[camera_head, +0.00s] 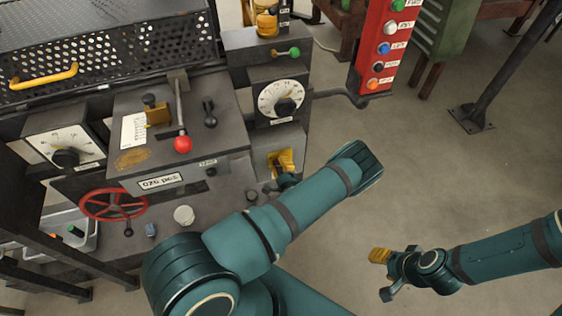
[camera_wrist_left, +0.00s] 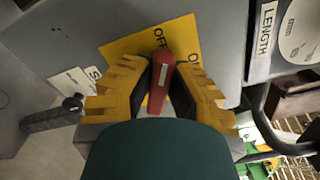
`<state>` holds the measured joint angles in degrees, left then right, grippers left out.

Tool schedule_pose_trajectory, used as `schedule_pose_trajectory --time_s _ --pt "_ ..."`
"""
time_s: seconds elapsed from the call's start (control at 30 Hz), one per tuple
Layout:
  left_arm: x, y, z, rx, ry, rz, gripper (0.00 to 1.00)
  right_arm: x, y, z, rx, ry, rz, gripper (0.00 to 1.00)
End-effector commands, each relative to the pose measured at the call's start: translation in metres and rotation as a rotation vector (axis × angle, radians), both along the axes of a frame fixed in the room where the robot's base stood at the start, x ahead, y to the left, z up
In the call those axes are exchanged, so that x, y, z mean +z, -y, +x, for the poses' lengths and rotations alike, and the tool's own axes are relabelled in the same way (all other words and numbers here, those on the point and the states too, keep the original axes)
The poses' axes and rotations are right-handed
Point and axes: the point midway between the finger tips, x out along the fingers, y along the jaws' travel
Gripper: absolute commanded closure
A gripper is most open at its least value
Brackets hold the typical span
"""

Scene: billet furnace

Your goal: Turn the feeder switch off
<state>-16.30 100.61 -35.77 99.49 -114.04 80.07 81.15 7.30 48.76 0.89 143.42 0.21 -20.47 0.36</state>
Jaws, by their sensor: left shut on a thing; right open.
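The feeder switch shows in the left wrist view as a red lever (camera_wrist_left: 162,82) on a yellow plate (camera_wrist_left: 125,45) with black lettering that reads "OFF". My left gripper (camera_wrist_left: 160,92) has its yellow toothed fingers on either side of the lever and is shut on it. In the head view my left gripper (camera_head: 281,163) is at the lower panel below the dial, and it hides the lever. My right gripper (camera_head: 380,274) is open and empty above the floor at the lower right.
Near my left gripper are a white dial (camera_head: 281,99) and a red-knobbed lever (camera_head: 182,143). A red handwheel (camera_head: 113,205) is at the left. A red button pendant (camera_head: 385,48) hangs at the upper right. Open floor (camera_head: 440,170) lies at the right.

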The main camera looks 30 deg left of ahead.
Motion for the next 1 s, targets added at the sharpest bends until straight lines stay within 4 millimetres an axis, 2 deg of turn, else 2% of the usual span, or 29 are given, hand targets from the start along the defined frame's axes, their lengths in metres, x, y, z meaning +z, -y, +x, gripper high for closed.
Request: schedule_pose_trajectory --time_s 0.5,1.0 --pt "-0.001 -0.001 0.0 -0.001 0.303 -0.255 1.0 0.013 0.001 0.004 -0.007 0.01 -0.002 0.53" --pt "-0.002 -0.001 0.001 -0.002 0.389 -0.328 1.0 0.015 0.001 0.005 -0.009 0.012 -0.002 0.53"
